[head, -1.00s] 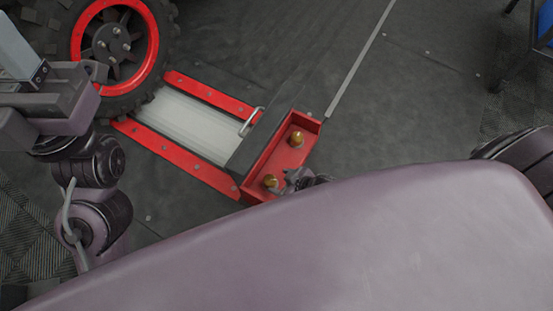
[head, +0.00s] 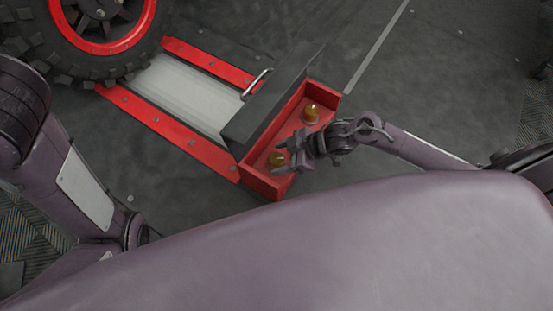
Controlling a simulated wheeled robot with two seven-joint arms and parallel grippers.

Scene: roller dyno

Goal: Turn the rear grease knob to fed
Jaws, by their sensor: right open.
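A red open box (head: 334,97) at the end of the roller unit holds two brass knobs. One knob (head: 311,113) stands at the far end of the box, the other knob (head: 277,159) at the end nearer me. No label shows which is the rear one. My right gripper (head: 281,157) is open over the near end of the box. Its fingers are close around or beside the nearer knob; I cannot tell whether they touch it. My left arm shows at the left, but its gripper is not in view.
A black tyre with a red rim (head: 108,45) stands at the far left of the pale roller plate (head: 180,92). Red rails (head: 170,136) edge the plate. A dark raised block (head: 262,108) with a metal handle (head: 256,84) borders the box. The floor to the right is clear.

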